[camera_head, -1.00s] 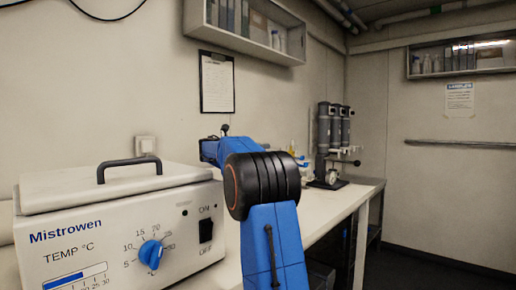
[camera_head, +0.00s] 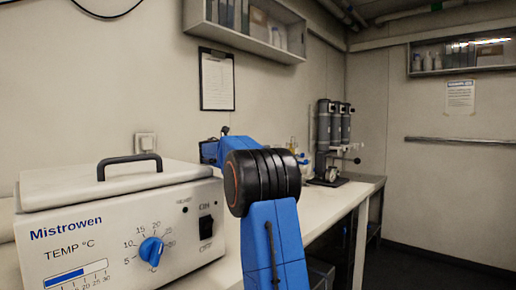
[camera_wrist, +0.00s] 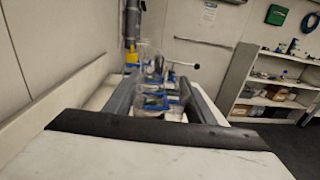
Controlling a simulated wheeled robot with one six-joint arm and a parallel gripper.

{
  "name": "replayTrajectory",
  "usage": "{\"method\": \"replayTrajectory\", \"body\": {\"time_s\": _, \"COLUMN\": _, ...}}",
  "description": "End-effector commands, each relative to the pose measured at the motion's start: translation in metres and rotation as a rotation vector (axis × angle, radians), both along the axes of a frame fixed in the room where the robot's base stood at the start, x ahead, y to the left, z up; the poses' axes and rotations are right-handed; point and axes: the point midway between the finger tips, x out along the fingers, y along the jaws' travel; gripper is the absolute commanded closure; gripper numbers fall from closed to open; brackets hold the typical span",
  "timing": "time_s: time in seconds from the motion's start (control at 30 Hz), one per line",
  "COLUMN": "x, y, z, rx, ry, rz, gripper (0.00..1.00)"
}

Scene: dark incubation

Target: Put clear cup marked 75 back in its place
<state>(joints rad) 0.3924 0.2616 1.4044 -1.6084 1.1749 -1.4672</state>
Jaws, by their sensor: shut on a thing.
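In the wrist view my gripper (camera_wrist: 155,98) reaches forward over the white bench, with its two grey fingers on either side of clear glassware. It is shut on a clear cup (camera_wrist: 153,101) between the fingers. No number can be read on the cup. In the head view my blue arm hides the gripper and the held cup. The cup's own place cannot be made out.
A Mistrowen temperature box (camera_head: 115,235) stands at the left of the white bench (camera_head: 330,215). Grey apparatus (camera_head: 330,140) stands at the far end. A wall shelf (camera_head: 250,30) hangs above. Open shelves (camera_wrist: 270,85) stand at right in the wrist view, beyond the bench.

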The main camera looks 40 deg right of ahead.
Motion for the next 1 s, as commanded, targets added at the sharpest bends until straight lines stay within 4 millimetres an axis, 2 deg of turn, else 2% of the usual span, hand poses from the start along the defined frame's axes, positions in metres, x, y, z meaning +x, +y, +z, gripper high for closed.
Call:
{"method": "replayTrajectory", "body": {"time_s": 0.57, "x": 0.0, "y": 0.0, "z": -0.012, "rx": 0.0, "ry": 0.0, "rz": 0.0, "gripper": 0.74}}
{"method": "replayTrajectory", "body": {"time_s": 0.6, "x": 0.0, "y": 0.0, "z": -0.012, "rx": 0.0, "ry": 0.0, "rz": 0.0, "gripper": 0.45}}
{"method": "replayTrajectory", "body": {"time_s": 0.67, "x": 0.0, "y": 0.0, "z": -0.012, "rx": 0.0, "ry": 0.0, "rz": 0.0, "gripper": 0.31}}
{"method": "replayTrajectory", "body": {"time_s": 0.7, "x": 0.0, "y": 0.0, "z": -0.011, "rx": 0.0, "ry": 0.0, "rz": 0.0, "gripper": 0.28}}
{"method": "replayTrajectory", "body": {"time_s": 1.0, "x": 0.0, "y": 0.0, "z": -0.01, "rx": 0.0, "ry": 0.0, "rz": 0.0, "gripper": 0.28}}
